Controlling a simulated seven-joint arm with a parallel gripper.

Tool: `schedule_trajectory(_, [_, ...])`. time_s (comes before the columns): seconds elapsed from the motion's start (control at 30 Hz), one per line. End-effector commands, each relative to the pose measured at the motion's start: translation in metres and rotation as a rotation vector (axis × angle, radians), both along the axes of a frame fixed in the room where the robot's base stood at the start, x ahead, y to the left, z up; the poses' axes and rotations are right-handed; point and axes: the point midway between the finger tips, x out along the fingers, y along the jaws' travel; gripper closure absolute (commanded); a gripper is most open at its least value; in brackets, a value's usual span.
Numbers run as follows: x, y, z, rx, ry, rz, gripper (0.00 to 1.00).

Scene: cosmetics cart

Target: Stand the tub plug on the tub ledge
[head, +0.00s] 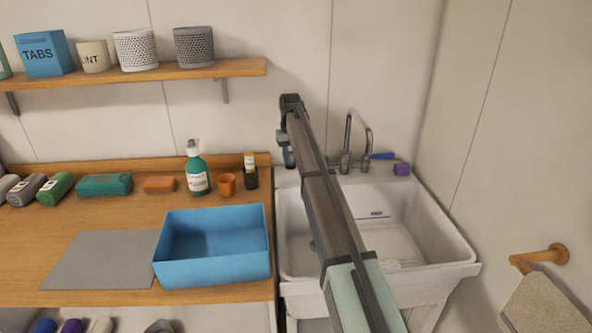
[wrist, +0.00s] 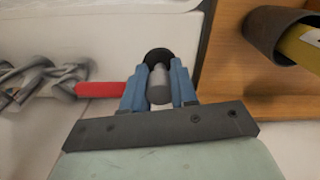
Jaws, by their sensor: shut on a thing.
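The tub plug, a grey stem (wrist: 160,92) with a round black disc, is between the blue fingers of my gripper (wrist: 158,70) in the wrist view. The fingers are shut on the stem, and the disc lies beyond them over the white tub ledge (wrist: 110,42). I cannot tell whether the disc touches the ledge. In the head view my gripper (head: 289,157) is at the back left of the tub, over its ledge (head: 372,173). The plug is not discernible there, and my arm covers part of the tub.
A red tap handle (wrist: 100,90) is close beside the fingers. The grey taps (head: 347,145), a blue handle (head: 383,155) and a purple block (head: 402,169) are along the back ledge. A dark container (head: 251,180) stands on the counter just left of my gripper.

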Motion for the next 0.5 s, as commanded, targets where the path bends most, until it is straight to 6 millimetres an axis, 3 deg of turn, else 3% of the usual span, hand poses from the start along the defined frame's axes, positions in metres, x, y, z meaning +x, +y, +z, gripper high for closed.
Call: schedule_trajectory(0.5, [0.000,0.000,-0.050,0.000,0.001,0.000,1.00])
